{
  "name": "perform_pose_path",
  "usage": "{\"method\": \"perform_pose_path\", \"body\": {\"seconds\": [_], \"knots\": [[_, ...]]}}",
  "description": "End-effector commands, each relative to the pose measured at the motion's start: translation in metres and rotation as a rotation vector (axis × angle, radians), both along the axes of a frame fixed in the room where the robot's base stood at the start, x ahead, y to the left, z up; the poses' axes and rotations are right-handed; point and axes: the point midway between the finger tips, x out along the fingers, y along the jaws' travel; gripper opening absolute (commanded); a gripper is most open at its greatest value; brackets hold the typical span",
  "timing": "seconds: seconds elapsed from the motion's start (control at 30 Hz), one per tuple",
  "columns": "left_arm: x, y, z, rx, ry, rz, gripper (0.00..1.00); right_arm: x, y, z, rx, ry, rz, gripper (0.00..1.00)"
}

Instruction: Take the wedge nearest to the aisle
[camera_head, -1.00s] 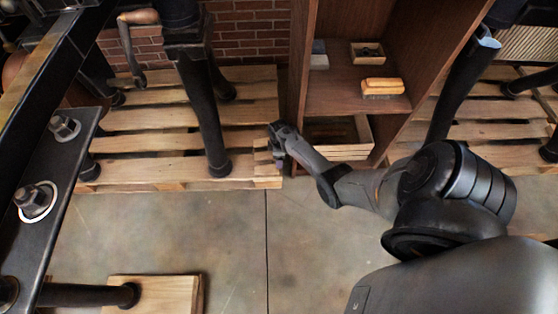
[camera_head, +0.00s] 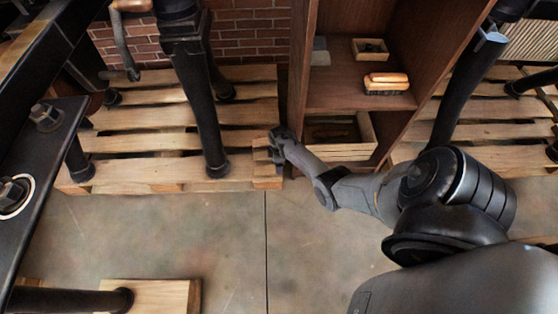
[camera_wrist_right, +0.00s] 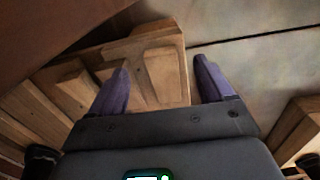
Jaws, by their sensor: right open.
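A pale wooden piece, which looks like a wedge (camera_head: 267,170), sits at the right front corner of the left pallet (camera_head: 140,145). My right gripper (camera_head: 276,146) is just above that corner, beside the shelf unit. In the right wrist view the wooden piece (camera_wrist_right: 165,76) lies between the two open fingers of my right gripper (camera_wrist_right: 160,75), with a gap to the right finger. I cannot tell whether the left finger touches it. My left gripper is not in view.
A brown shelf unit (camera_head: 350,88) stands right of the pallet, holding a brush (camera_head: 387,86), a small box (camera_head: 370,49) and a wooden crate (camera_head: 345,145). Black press legs (camera_head: 205,120) stand on the pallet.

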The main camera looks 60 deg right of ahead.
Motion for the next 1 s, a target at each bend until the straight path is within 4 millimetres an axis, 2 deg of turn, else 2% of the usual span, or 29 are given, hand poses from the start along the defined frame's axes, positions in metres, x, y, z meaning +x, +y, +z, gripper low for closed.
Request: {"method": "perform_pose_path", "body": {"seconds": [0.03,0.1,0.4,0.9,1.0], "knots": [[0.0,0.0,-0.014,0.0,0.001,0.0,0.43,0.0,0.0,-0.015,0.0,0.0,-0.002,0.81],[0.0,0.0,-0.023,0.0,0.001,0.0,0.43,0.0,0.0,-0.025,0.0,-0.001,-0.001,0.81],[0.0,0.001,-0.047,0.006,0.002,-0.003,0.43,0.0,0.0,-0.053,-0.001,0.0,0.0,0.81],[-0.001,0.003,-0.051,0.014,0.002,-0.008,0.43,0.0,0.0,-0.058,0.0,0.0,0.0,0.81],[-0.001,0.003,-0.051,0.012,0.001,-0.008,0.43,0.0,0.0,-0.058,0.0,0.0,0.0,0.66]]}}
